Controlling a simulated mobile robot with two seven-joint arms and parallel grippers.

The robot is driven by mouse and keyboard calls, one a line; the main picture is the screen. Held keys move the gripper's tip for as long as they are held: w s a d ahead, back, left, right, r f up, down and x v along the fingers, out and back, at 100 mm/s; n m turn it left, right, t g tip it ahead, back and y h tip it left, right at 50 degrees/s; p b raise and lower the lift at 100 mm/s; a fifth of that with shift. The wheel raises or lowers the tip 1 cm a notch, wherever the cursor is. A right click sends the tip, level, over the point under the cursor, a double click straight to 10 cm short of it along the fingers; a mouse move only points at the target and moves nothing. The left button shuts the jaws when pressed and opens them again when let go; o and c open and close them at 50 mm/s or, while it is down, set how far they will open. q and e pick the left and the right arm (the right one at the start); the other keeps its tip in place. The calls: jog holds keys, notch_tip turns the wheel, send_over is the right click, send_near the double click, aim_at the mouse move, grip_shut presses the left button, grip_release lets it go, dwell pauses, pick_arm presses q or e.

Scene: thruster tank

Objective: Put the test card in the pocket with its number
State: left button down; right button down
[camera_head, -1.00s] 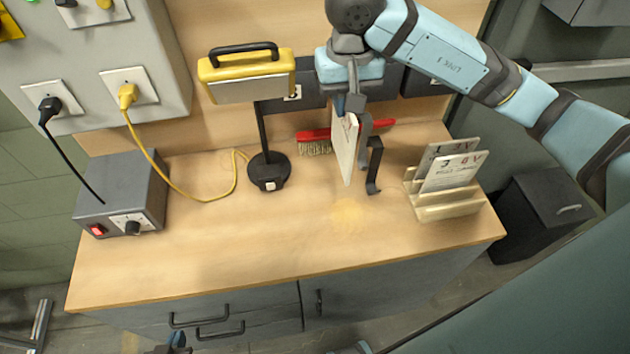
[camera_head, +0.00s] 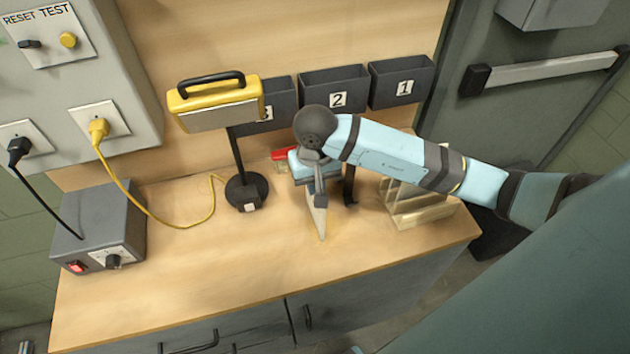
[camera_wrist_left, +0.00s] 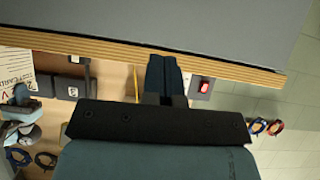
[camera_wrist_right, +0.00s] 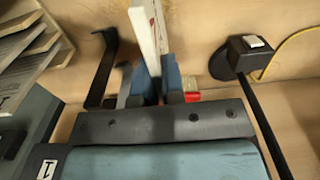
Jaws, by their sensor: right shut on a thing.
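My right gripper (camera_head: 318,198) is shut on a pale, thin test card (camera_head: 318,219), which hangs below it over the bench. The card shows edge-on in the right wrist view (camera_wrist_right: 146,38) between the fingers (camera_wrist_right: 158,82). In the left wrist view a lettered card (camera_wrist_left: 16,74) shows beside the right gripper; its number is not clearly readable. Dark wall pockets numbered 1 (camera_head: 402,88), 2 (camera_head: 334,84) and 3 (camera_head: 281,98) hang behind; the lamp partly covers pocket 3. My left gripper (camera_wrist_left: 165,72) looks shut and empty near the bench edge, outside the head view.
A yellow lamp (camera_head: 215,103) on a black base (camera_head: 246,193) stands left of my right gripper. A wooden card rack (camera_head: 420,213) is at right, partly behind my arm. A black bracket (camera_head: 349,187) and red brush (camera_head: 281,153) are close by. The front bench is clear.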

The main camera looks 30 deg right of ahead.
jog(key=shift+f, duration=0.2)
jog(key=shift+f+b, duration=0.2)
jog(key=shift+b, duration=0.15)
jog(key=c, duration=1.2)
grip_release()
jog(key=shift+r, duration=0.1)
jog(key=shift+c, duration=0.2)
